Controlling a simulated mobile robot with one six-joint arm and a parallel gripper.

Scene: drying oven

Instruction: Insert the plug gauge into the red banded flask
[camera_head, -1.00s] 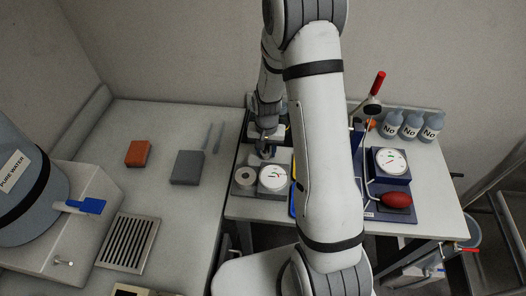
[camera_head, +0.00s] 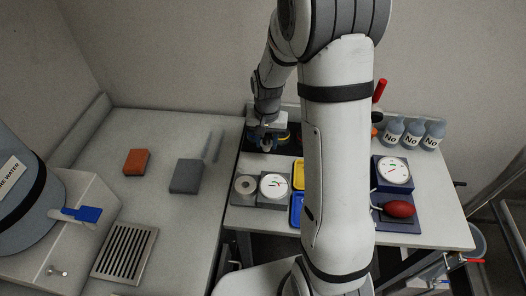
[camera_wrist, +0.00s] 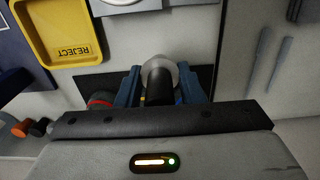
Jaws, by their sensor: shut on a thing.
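My gripper (camera_wrist: 160,92) is shut on a dark cylindrical piece, the plug gauge (camera_wrist: 159,86), between its blue fingers. A pale round shape (camera_wrist: 158,67) shows just beyond the gauge; I cannot tell if it is part of the gauge or a thing below it. A red-banded item (camera_wrist: 100,98), which looks like the red banded flask, stands beside the left finger in the wrist view, partly hidden. In the head view my gripper (camera_head: 264,143) is over the black mat (camera_head: 252,134) at the back left of the right-hand table. The gauge is not clear there.
A yellow reject tray (camera_wrist: 72,32) lies close by. A dial gauge (camera_head: 273,186) and a round ring (camera_head: 245,185) sit on grey blocks in front of the mat. My arm hides the table's middle. Bottles (camera_head: 411,132) and a red bulb (camera_head: 400,208) are on the right.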

